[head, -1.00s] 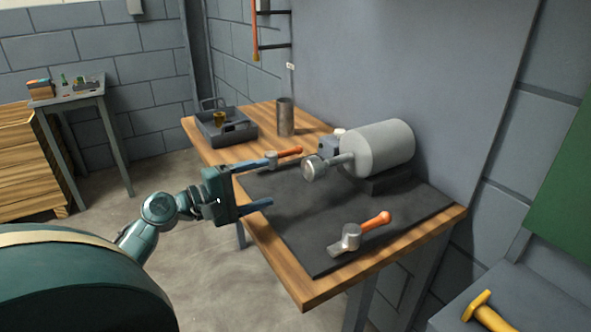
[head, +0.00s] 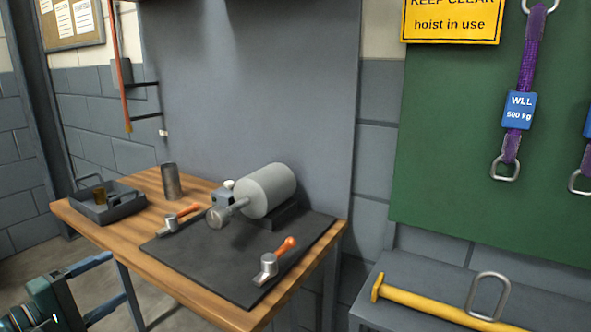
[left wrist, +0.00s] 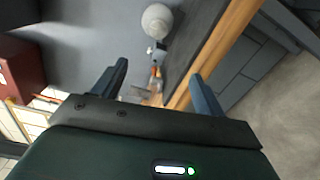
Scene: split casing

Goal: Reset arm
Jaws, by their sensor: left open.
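My left gripper (head: 117,276) is at the lower left of the head view, open and empty, in front of the workbench's left end. In the left wrist view its two blue-grey fingers (left wrist: 158,70) are spread apart with nothing held between them. The grey cylindrical casing (head: 268,190) lies on its dark stand on the black mat (head: 235,265), apart from the gripper. Its rounded end also shows in the left wrist view (left wrist: 157,20). My right gripper is in neither view.
A metal cylinder (head: 171,182) and a grey tray (head: 112,208) stand on the wooden bench (head: 190,292). A yellow-handled tool (head: 430,307) lies on the right-hand bench.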

